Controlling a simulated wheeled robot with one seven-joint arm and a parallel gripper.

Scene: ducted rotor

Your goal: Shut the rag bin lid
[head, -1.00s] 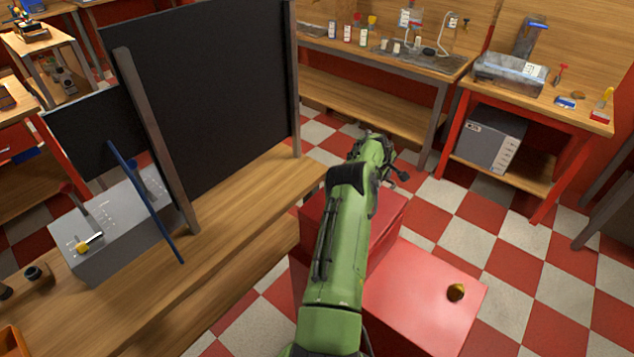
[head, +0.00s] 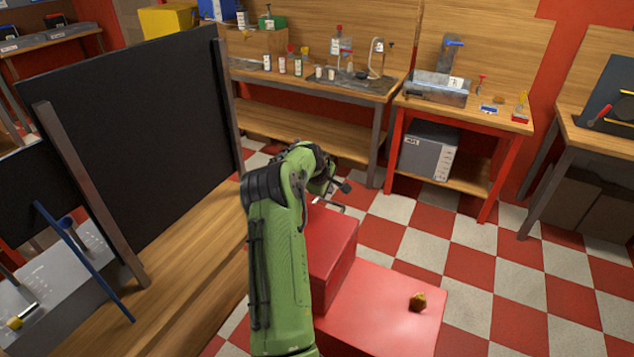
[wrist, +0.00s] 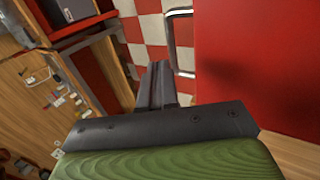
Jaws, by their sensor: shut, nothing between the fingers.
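A red box-like body, which looks like the rag bin (head: 340,262), stands on the floor beyond my arm. A lower red surface (head: 375,322) adjoins it at the front. I cannot tell which panel is the lid. A thin metal loop handle (head: 328,208) shows at the far edge of the taller red part. In the wrist view the loop handle (wrist: 180,42) stands at the left edge of a broad red panel (wrist: 255,60). My gripper (head: 343,187) is partly hidden by my arm. Its dark fingers (wrist: 159,70) are shut and empty, just left of the handle.
A brown-yellow lump (head: 417,301) lies on the lower red surface. A wooden bench (head: 190,260) with a black panel (head: 135,120) stands to the left. A red-legged bench (head: 490,118) stands at the back. Checkered floor (head: 480,250) is clear to the right.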

